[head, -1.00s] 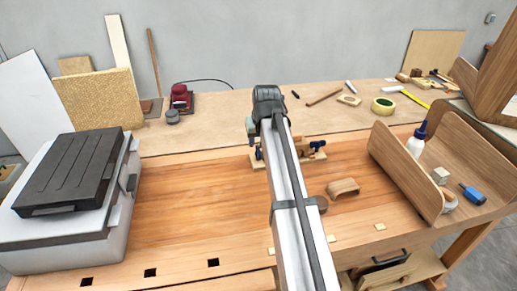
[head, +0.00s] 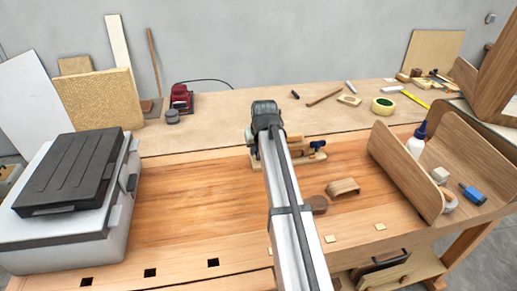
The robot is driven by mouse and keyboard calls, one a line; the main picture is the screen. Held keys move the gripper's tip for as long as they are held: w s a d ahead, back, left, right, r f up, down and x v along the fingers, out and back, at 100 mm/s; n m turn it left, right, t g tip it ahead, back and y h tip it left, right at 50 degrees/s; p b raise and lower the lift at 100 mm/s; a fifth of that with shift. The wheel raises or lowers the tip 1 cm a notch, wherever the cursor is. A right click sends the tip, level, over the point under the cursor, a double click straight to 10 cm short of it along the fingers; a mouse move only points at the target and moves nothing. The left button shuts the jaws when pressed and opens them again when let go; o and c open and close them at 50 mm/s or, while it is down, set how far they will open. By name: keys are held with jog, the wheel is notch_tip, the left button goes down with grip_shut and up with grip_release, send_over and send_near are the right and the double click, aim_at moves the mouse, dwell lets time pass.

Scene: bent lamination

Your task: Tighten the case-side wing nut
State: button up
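The wooden bending form (head: 314,157) stands on the bench near its back edge, partly hidden behind my arm. A blue wing nut (head: 317,146) shows at its right end. The wing nut at the other end, towards the case (head: 70,200) on the left, is hidden or too small to make out behind my arm. My gripper (head: 251,141) hangs at the far end of the arm, over the left end of the form. Only a small grey part of it shows. Its fingertips are hidden, so I cannot tell whether they touch the nut.
A curved wooden piece (head: 343,187) and a round brown block (head: 317,204) lie right of my arm. A wooden tray (head: 405,178) with a glue bottle (head: 416,142) stands further right. The bench between case and arm is clear.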

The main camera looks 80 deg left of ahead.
grip_shut()
jog(key=shift+m, duration=0.3)
jog(key=m+t, duration=0.1)
jog(key=m, duration=0.2)
jog(key=shift+s+m+t, duration=0.15)
jog(key=shift+m+t, duration=0.15)
jog(key=m, duration=0.2)
jog(key=m+t+h, duration=0.1)
jog(key=m, duration=0.1)
jog(key=shift+s+a+m, duration=0.1)
jog(key=shift+a+m, duration=0.05)
jog(key=shift+m, duration=0.15)
jog(key=m, duration=0.2)
jog(key=m+t+h, duration=0.1)
jog(key=m, duration=0.1)
jog(key=shift+a+m+t+h, duration=0.15)
jog(key=shift+m+t+h, duration=0.15)
jog(key=shift+s+m+h, duration=0.1)
jog(key=shift+m+h, duration=0.8)
jog(key=shift+m, duration=1.3)
